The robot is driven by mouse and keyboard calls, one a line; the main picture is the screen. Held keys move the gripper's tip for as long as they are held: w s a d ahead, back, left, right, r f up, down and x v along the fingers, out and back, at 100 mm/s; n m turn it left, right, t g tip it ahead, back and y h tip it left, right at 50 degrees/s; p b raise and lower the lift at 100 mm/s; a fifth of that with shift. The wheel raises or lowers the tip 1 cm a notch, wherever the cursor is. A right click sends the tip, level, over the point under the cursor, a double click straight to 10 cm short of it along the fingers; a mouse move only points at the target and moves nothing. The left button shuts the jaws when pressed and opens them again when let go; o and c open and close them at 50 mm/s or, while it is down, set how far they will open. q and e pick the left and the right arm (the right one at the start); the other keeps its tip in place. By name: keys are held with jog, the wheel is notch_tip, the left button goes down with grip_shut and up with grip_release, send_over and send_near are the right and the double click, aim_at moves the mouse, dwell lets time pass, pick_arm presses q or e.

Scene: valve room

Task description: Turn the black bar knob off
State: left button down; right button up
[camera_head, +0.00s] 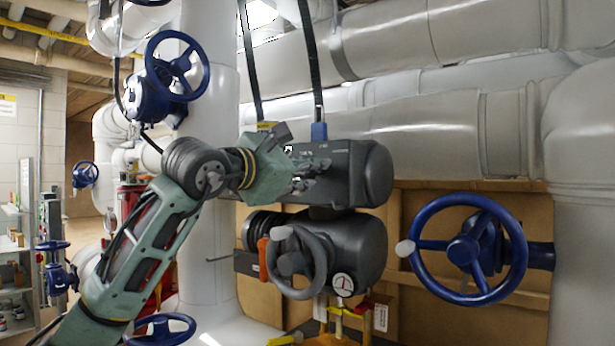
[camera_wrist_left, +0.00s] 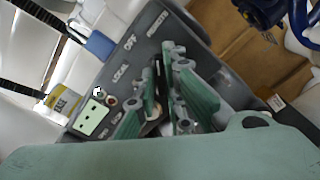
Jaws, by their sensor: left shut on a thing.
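The dark grey actuator box (camera_head: 365,172) hangs at the middle of the head view, with a control panel on its face. My left gripper (camera_head: 312,172) reaches it from the left. In the left wrist view my left gripper (camera_wrist_left: 165,105) is shut on the black bar knob (camera_wrist_left: 159,80), one finger on each side. The knob is mostly hidden by the fingers, so which way it points is hard to tell. The panel has white lettering, including OFF (camera_wrist_left: 130,42), beside the knob. My right gripper is not in view.
A small lit display (camera_wrist_left: 90,118) sits on the panel near the gripper. Below the box are a grey handwheel (camera_head: 297,262) and a pressure gauge (camera_head: 343,284). A blue handwheel (camera_head: 463,250) stands to the right. Large white pipes (camera_head: 440,130) run behind.

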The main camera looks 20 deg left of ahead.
pick_arm(q)
jog(key=shift+r+n+b, duration=0.1)
jog(key=shift+n+b, duration=1.4)
jog(key=shift+n, duration=2.7)
jog(key=shift+r, duration=0.1)
jog(key=c, duration=1.8)
grip_release()
jog(key=shift+c, duration=0.2)
